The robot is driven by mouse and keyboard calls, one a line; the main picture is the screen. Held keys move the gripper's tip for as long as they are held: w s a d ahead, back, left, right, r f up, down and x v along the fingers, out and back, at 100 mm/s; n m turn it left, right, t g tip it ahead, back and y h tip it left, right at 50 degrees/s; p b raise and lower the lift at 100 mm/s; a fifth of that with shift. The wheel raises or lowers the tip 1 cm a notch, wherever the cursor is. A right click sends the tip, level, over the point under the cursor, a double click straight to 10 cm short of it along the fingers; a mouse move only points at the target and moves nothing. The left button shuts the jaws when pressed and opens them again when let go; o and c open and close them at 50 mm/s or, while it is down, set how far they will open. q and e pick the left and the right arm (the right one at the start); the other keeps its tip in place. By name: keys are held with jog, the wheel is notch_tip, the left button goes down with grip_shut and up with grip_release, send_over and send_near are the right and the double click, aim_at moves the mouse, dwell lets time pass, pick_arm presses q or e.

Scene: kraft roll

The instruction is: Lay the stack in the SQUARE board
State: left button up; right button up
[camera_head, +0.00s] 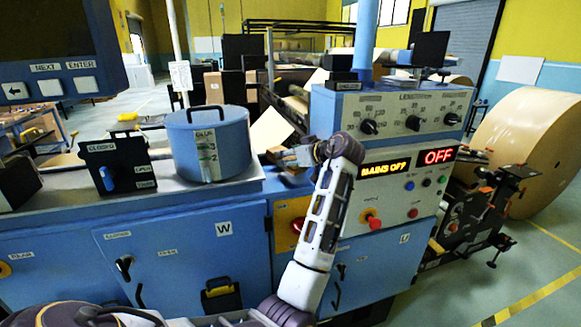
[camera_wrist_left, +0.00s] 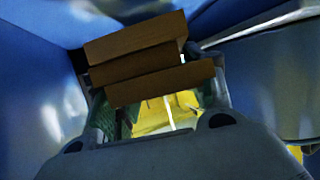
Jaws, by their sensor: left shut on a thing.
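My left gripper (camera_head: 284,157) is beyond the blue machine's front edge, left of the control panel, its arm reaching up across the panel. In the left wrist view the gripper (camera_wrist_left: 152,90) is shut on a stack of brown flat pieces (camera_wrist_left: 137,38), one finger on each side. The pieces lie one above another, slightly offset. In the head view the stack is too small to make out clearly. I cannot identify the SQUARE board in either view. My right gripper is not in view.
A blue lidded pot (camera_head: 208,145) stands on the machine top at left, beside a black switch box (camera_head: 118,165). The control panel (camera_head: 405,115) reads MAINS OFF. A pale sheet (camera_head: 270,130) is behind the gripper. A large kraft roll (camera_head: 530,140) stands at right.

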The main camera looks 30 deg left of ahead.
pick_arm(q)
jog(key=shift+f, duration=1.5)
jog(key=shift+f+p, duration=0.3)
jog(key=shift+f, duration=0.1)
jog(key=o, duration=1.1)
